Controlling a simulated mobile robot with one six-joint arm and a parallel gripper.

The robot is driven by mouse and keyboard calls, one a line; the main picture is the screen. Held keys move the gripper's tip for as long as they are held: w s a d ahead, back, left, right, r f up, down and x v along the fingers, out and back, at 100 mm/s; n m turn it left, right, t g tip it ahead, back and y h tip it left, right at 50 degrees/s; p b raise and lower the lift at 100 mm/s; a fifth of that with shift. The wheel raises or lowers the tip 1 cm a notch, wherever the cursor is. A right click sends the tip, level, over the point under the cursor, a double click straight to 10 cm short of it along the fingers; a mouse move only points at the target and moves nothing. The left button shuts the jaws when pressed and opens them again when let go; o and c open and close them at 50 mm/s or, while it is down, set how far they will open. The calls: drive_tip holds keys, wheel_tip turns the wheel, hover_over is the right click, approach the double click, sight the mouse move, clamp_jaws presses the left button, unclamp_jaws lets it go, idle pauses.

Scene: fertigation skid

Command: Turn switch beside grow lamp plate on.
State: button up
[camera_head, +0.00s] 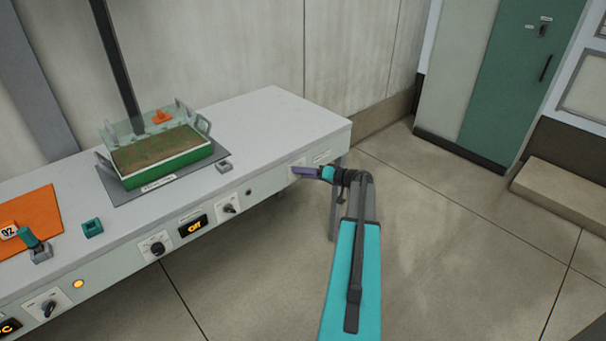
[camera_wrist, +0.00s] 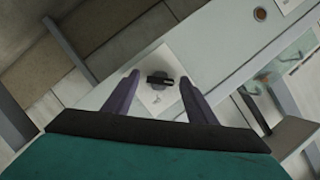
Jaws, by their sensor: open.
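In the wrist view a black rotary switch (camera_wrist: 159,79) sits on a small white plate (camera_wrist: 156,98), its bar lying nearly level across the picture. My gripper (camera_wrist: 160,76) has its two purple fingers open, one on each side of the switch; I cannot tell whether they touch it. In the head view my gripper (camera_head: 305,171) is at the right end of the bench's front panel and hides this switch. A small label plate (camera_head: 322,157) is just right of it; its words are too small to read.
Other front-panel knobs (camera_head: 229,208), (camera_head: 157,247) and an amber "OFF" display (camera_head: 194,226) are to the left. A dark round indicator (camera_head: 249,192) lies nearer the gripper. A green planted tray (camera_head: 170,176) stands on the bench top (camera_head: 285,120).

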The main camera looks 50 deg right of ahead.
drive_tip(key=shift+w, duration=0.1)
drive_tip(key=shift+c, duration=0.3)
drive_tip(key=c, duration=1)
drive_tip(key=shift+a+f, duration=0.1)
drive_tip(key=shift+a, duration=0.1)
drive_tip(key=shift+d, duration=0.15)
